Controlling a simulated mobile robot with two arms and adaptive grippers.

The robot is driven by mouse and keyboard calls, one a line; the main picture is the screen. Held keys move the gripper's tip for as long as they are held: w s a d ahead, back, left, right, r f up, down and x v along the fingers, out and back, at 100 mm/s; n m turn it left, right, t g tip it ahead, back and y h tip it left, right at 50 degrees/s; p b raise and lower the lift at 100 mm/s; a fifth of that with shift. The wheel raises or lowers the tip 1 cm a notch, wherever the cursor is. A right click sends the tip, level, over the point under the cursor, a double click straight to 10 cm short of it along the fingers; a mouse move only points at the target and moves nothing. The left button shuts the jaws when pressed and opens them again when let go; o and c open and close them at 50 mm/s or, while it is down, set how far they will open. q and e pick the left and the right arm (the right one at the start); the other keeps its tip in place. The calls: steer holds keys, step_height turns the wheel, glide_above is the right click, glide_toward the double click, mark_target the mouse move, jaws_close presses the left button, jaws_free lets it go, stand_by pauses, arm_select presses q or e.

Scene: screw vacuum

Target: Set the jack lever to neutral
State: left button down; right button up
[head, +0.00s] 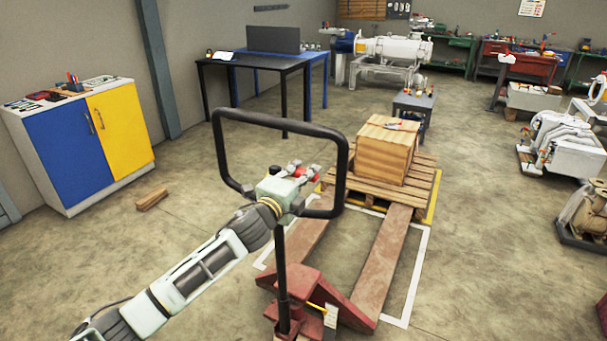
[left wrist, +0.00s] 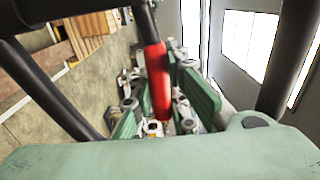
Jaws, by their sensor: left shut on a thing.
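The pallet jack (head: 352,313) is red and stands in front, with its forks under a wooden pallet. Its black loop handle (head: 341,165) rises upright on a black shaft. The red jack lever (head: 315,172) sits inside the loop. In the left wrist view the lever (left wrist: 155,75) hangs from a black bar, its lower end between my fingers. My left gripper (head: 301,170) is at the loop and shut on the lever; it also shows in the left wrist view (left wrist: 158,120). The lever's exact setting cannot be told. My right gripper is not in view.
A wooden crate (head: 380,153) sits on the pallet (head: 420,180) ahead. A blue and yellow cabinet (head: 120,128) stands at left, with a small wood block (head: 151,200) on the floor nearby. Machines (head: 570,145) line the right. The floor around the jack is mostly clear.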

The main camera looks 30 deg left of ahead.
arm_select(q)
steer(key=c, duration=1.7)
jaws_free()
steer(key=shift+s, duration=0.1)
steer(key=s, duration=1.2)
steer(key=shift+w, duration=0.1)
